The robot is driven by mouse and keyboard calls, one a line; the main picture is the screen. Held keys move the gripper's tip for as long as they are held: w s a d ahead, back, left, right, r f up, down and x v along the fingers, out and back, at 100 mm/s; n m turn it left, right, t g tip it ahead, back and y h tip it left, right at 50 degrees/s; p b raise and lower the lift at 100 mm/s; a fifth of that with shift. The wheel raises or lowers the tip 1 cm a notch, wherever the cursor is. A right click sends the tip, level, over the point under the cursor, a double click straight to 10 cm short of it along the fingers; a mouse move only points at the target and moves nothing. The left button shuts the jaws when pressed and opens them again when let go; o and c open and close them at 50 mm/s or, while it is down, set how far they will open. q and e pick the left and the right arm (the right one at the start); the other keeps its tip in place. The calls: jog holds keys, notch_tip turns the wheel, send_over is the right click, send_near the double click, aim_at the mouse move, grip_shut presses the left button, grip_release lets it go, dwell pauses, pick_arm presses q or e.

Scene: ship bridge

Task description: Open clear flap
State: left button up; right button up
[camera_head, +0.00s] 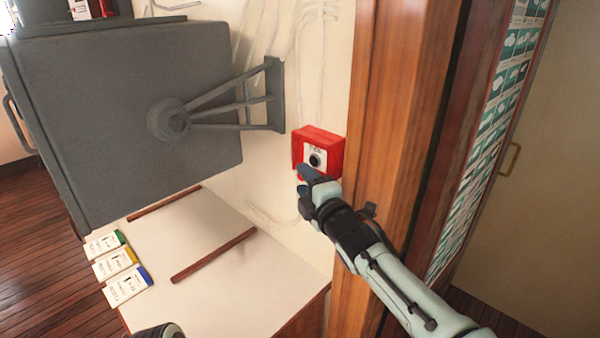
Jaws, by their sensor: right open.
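A red call box (319,148) is fixed to the cream wall beside the wooden post. Its front has a white label panel with a round black button in the middle. I cannot make out the clear flap or its edges over this front. My right gripper (304,182) is open, at the lower left corner of the box, and hides part of its lower edge. I cannot tell whether the fingers touch the box.
A large grey monitor housing (110,110) hangs on a wall bracket (240,100) left of the box. Below is a white shelf (230,235) with wooden strips and several labelled cards (118,263). A wooden post (385,110) stands close to the right.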

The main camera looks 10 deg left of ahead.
grip_shut()
jog(key=shift+r, duration=0.1)
jog(key=shift+s, duration=0.1)
